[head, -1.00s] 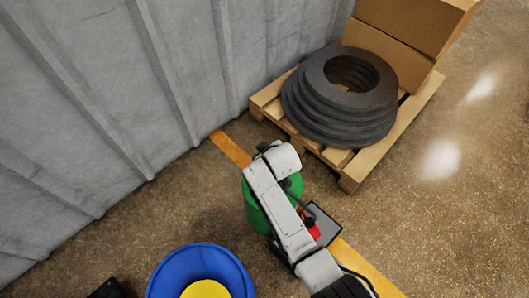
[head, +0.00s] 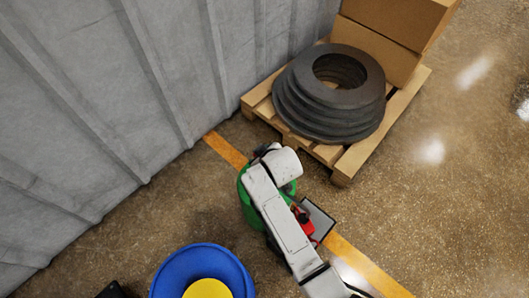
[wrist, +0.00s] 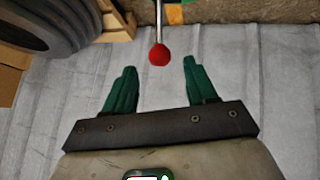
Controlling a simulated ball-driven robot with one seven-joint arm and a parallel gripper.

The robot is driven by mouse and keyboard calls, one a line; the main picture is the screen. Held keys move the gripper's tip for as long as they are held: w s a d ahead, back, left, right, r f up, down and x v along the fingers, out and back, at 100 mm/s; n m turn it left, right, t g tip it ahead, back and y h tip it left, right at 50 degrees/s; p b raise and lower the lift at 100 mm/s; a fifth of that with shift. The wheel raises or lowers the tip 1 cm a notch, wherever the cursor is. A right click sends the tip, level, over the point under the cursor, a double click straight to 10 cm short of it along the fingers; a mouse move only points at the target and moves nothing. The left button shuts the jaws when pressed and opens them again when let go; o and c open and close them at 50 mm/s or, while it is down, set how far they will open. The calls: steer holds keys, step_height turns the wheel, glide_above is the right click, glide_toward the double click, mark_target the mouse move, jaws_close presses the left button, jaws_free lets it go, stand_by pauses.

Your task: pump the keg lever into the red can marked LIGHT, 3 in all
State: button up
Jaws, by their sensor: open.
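The green keg (head: 246,205) stands on the floor in the head view, largely covered by my arm. A red can (head: 307,226) shows partly beside it, on a grey square plate (head: 322,221); its marking cannot be read. In the wrist view, a thin metal lever (wrist: 158,18) ends in a red ball knob (wrist: 159,54). My gripper (wrist: 159,67) has its green fingers spread, and the knob appears between and just beyond the fingertips, with no visible contact. In the head view my fingers are hidden behind the arm.
A wooden pallet (head: 342,172) with stacked dark rings (head: 328,95) and cardboard boxes (head: 392,35) stands behind. A blue drum (head: 165,275) with a yellow centre is at the front. A grey ribbed wall (head: 90,110) is left. Floor at right is clear.

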steer(key=shift+p+v, duration=0.6)
steer(key=shift+v, duration=1.6)
steer(key=s+d+f+m+g+h, duration=0.1)
steer(key=s+d+m, duration=0.1)
steer(key=s+d, duration=0.5)
steer(key=s+d+f+m+g+h, duration=0.1)
steer(key=s+d+m, duration=0.3)
steer(key=d, duration=0.5)
steer(key=s+d+r+m+g+h, duration=0.1)
steer(key=s+d+r+m+g, duration=0.15)
steer(key=s+d, duration=0.65)
steer(key=s+d+r+m+g+h, duration=0.1)
steer(key=s+d+r+m, duration=0.3)
steer(key=s, duration=0.9)
step_height(320, 180, up, 13)
steer(key=d+n+p, duration=0.1)
steer(key=n+p, duration=0.1)
steer(key=p, duration=1.2)
steer(key=shift+s+d, duration=0.2)
steer(key=shift+d, duration=0.15)
